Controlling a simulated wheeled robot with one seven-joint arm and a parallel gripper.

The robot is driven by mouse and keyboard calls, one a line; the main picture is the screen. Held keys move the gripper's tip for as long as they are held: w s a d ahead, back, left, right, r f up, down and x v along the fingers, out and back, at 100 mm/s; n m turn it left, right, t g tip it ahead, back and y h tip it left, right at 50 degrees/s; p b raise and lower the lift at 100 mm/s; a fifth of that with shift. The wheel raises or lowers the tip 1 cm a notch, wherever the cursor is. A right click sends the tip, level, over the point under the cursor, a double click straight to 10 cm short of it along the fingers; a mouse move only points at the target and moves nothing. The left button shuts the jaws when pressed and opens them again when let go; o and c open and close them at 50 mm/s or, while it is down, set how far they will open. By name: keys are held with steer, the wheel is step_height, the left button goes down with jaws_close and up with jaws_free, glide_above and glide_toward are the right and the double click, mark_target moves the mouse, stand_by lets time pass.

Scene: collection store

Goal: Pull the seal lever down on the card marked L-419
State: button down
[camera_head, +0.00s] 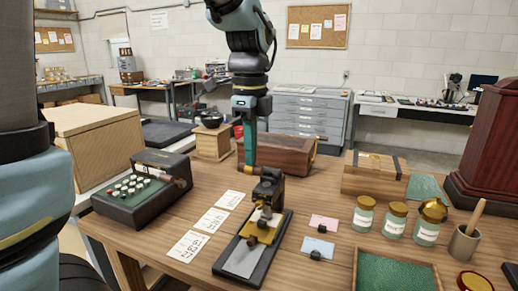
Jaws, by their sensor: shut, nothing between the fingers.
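The seal press (262,220) stands on the table in front of me, with a long dark base, brass parts and a dark upper part that looks like its lever (268,184). A pale sheet (243,260) lies on the near end of its base. Three white cards with dark marks lie in a row to its left: a far card (230,199), a middle card (212,220) and a near card (188,247). I cannot read which is L-419. My gripper (247,168) is shut and empty, pointing down behind the press, apparently apart from it.
A black keyed machine (140,200) stands left. Pink (323,221) and blue (318,245) tags lie right of the press. Several jars, a green-lined tray (397,273) and a pestle cup (464,244) stand further right. A wooden box (284,154) sits behind my gripper.

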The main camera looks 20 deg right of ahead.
steer(key=shift+w+d+r, duration=0.1)
steer(key=shift+r, duration=0.25)
steer(key=shift+w+d+r+p, duration=0.25)
steer(key=shift+r+p, duration=0.35)
steer(key=shift+p, duration=0.05)
steer(key=shift+w+d+r+p, duration=0.25)
steer(key=shift+r+p, duration=0.35)
step_height(320, 180, up, 5)
steer(key=p, duration=0.4)
